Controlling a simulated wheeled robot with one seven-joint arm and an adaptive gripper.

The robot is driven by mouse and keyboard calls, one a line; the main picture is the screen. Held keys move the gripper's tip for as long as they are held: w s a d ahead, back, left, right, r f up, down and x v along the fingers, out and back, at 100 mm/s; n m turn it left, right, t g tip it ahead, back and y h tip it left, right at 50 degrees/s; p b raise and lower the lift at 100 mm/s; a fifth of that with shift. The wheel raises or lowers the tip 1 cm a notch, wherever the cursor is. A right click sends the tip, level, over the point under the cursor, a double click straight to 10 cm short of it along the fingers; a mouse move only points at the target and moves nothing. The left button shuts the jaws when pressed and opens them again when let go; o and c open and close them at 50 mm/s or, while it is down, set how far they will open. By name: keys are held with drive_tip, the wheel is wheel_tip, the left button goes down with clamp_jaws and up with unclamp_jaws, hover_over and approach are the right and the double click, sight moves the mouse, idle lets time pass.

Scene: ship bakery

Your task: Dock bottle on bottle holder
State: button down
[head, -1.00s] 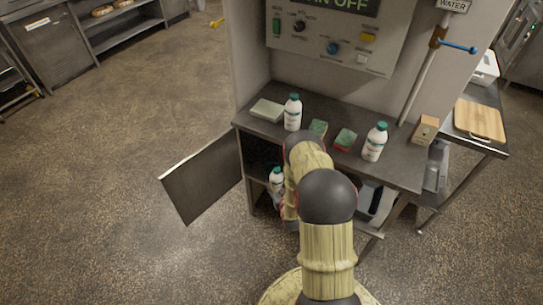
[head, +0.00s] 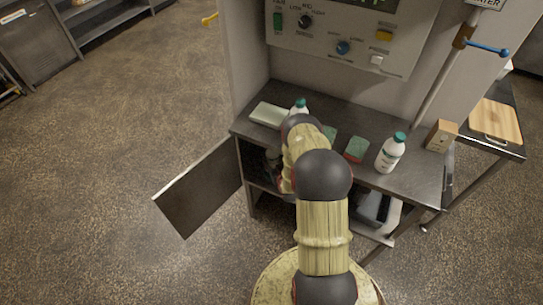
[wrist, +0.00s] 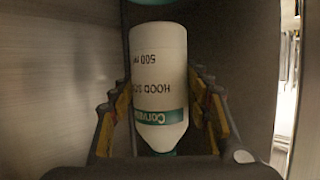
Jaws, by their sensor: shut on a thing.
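A white bottle (wrist: 160,80) with a teal band and black "HOOD" lettering fills the middle of the wrist view, its cap toward the bottom. My gripper (wrist: 163,105) is shut on it, one finger on each side. In the head view my gripper (head: 273,158) is mostly hidden by my arm, at the open compartment under the counter. The held bottle is hidden there. A teal thing (wrist: 150,3) shows at the top edge of the wrist view; I cannot tell whether it is the bottle holder. Two similar bottles stand on the counter, one behind my arm (head: 299,106), one to the right (head: 390,154).
The compartment's dark door (head: 197,192) hangs open to the left. Plain walls (wrist: 225,40) flank the bottle closely in the wrist view. On the counter are a pale folded cloth (head: 268,115), sponges (head: 356,150) and a small box (head: 441,136).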

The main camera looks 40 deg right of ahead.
drive_tip(key=shift+f+b, duration=1.75)
drive_tip(key=shift+f, duration=1)
drive_tip(key=shift+b, duration=0.3)
drive_tip(key=shift+f+b, duration=0.5)
drive_tip(key=shift+f, duration=0.05)
drive_tip(key=c, duration=1.2)
unclamp_jaws()
drive_tip(key=shift+s, duration=0.1)
drive_tip(key=shift+s+a+f, duration=0.1)
drive_tip(key=p+v, duration=0.4)
drive_tip(key=v, duration=0.7)
drive_tip(key=shift+p, duration=0.35)
